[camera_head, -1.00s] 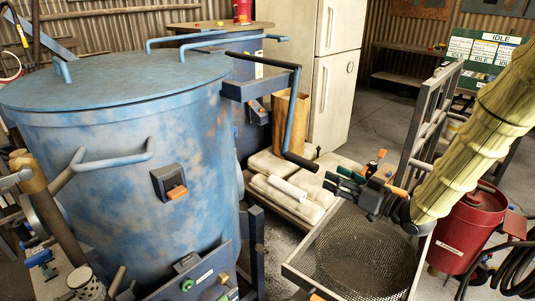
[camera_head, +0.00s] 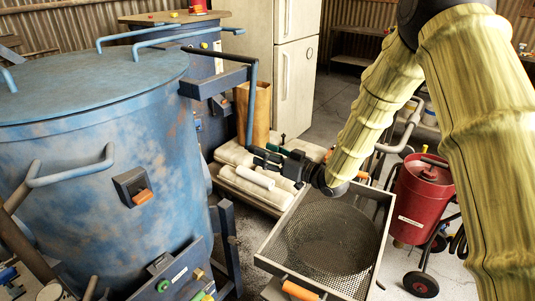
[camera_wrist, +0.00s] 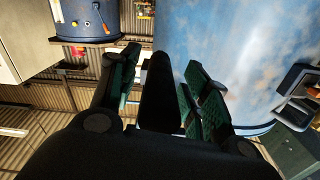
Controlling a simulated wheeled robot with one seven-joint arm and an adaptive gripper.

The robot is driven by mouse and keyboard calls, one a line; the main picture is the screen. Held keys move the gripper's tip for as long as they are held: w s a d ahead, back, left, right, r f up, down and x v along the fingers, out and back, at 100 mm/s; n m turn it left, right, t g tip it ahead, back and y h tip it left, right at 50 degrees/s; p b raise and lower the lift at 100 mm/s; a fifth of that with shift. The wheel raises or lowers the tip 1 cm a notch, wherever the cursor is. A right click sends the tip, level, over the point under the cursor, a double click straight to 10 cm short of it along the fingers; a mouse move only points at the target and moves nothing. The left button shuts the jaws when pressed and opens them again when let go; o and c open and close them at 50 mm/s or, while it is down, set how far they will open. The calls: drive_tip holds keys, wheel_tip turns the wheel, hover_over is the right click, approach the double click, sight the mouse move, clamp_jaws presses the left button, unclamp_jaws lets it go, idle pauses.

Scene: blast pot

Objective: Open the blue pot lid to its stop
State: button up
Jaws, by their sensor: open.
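The big blue pot (camera_head: 110,190) stands at left in the head view. Its round lid (camera_head: 90,85) lies flat on top, closed. A crank at the pot's right side has a blue bar (camera_head: 252,95) hanging from a dark arm. Its black grip is largely hidden by my gripper in the head view. My gripper (camera_head: 264,156) is at the bar's lower end. In the wrist view a black bar, apparently the grip (camera_wrist: 158,92), lies between the green-padded fingers of my open gripper (camera_wrist: 165,80). I cannot tell whether the fingers touch it.
A mesh tray (camera_head: 290,222) lies below and right of my gripper. Pale sacks (camera_head: 235,155) and a brown paper bag (camera_head: 260,105) are behind the crank. A red canister (camera_head: 420,200) stands at right; a cream fridge (camera_head: 295,80) is at the back.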

clamp_jaws()
idle(0.3)
